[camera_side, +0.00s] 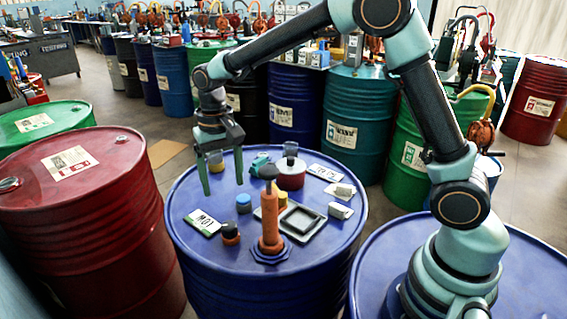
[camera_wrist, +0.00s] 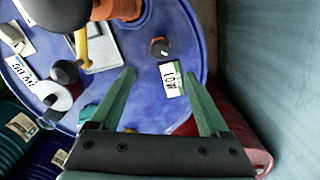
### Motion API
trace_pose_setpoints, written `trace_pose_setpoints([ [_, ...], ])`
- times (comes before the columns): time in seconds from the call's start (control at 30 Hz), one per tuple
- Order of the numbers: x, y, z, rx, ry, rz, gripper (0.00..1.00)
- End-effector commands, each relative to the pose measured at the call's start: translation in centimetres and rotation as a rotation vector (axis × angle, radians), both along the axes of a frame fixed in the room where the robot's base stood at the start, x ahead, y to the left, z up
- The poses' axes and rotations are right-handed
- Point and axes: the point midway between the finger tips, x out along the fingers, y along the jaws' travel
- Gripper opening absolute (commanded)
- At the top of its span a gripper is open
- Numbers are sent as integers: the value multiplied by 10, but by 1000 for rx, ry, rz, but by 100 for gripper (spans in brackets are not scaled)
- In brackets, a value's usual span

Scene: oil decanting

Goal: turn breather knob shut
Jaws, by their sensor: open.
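A small dark round knob with an orange-red base (camera_side: 230,232), which looks like the breather knob, stands on the blue drum top (camera_side: 205,265) near its front edge. In the wrist view the knob (camera_wrist: 159,47) lies beyond my fingertips, roughly centred between them, with a small pale mark on it. My gripper (camera_side: 222,184) points down over the back left of the drum top, open and empty. It also shows in the wrist view (camera_wrist: 159,73), both green fingers spread. The knob is apart from the fingers. I cannot tell how far it is turned.
An orange post with a dark top (camera_side: 269,220) stands right of the knob. A white-and-green card (camera_side: 203,223), a blue cap (camera_side: 243,203), a grey tray (camera_side: 303,221) and a red can (camera_side: 291,178) share the drum top. A red drum (camera_side: 75,215) stands close on the left.

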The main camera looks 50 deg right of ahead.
Motion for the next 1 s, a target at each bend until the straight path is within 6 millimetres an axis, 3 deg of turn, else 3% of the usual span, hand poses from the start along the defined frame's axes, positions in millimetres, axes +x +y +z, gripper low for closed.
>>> trace_pose_setpoints([
  [0.2, 0, 0, -3, 0, 1, -473, 79],
  [0.4, 0, 0, -4, 0, 1, -789, 79],
  [0.67, 0, 0, -12, -1, 2, -899, 79],
  [1.0, -1, 0, -72, -4, 6, -896, 79],
])
